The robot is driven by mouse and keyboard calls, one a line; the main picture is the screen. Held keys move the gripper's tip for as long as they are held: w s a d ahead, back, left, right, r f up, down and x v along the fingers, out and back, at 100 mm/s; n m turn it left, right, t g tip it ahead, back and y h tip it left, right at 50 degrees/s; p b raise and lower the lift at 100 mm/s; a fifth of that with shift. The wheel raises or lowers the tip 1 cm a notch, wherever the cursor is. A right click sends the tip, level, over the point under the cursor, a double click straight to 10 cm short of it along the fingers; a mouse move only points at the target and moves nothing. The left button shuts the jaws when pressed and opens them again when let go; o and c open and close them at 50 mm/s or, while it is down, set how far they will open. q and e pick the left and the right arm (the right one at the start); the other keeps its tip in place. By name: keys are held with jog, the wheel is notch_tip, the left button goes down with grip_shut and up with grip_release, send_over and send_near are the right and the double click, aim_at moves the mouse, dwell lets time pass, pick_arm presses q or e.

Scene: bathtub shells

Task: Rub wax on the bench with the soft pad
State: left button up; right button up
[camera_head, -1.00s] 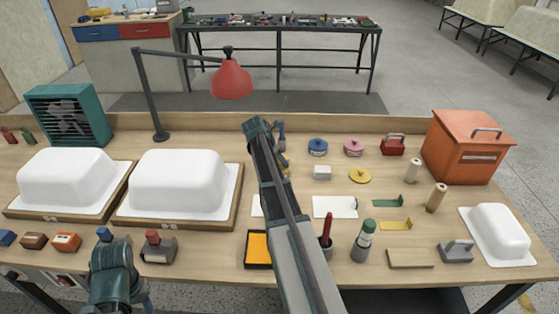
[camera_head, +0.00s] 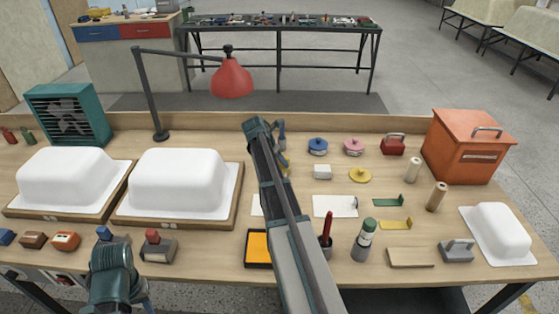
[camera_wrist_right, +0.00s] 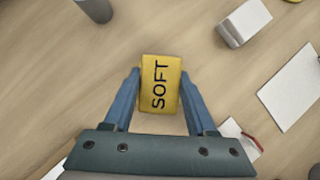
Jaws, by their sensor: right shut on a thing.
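The soft pad (camera_wrist_right: 161,84) is a yellow block marked SOFT, held between the two blue fingers of my right gripper (camera_wrist_right: 160,92). In the head view my right gripper (camera_head: 282,150) is over the middle of the wooden bench (camera_head: 285,198), largely behind its own arm, with a sliver of yellow showing. I cannot tell whether the pad touches the bench. Round tins with a blue lid (camera_head: 318,146) and a pink lid (camera_head: 354,147) stand to its right, near a yellow disc (camera_head: 360,175); no wax label is readable. My left arm is at the lower left; its fingers are not clear.
White tub shells (camera_head: 178,180) on wooden bases fill the left side. A red lamp (camera_head: 232,80) hangs above the back. An orange box (camera_head: 468,146) and a small white shell (camera_head: 500,230) are at the right. A white block (camera_head: 322,171) and white sheet (camera_head: 334,206) lie near the pad.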

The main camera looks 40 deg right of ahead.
dwell(0.4)
notch_tip(320, 180, up, 7)
jog(key=p, duration=0.7)
dwell(0.3)
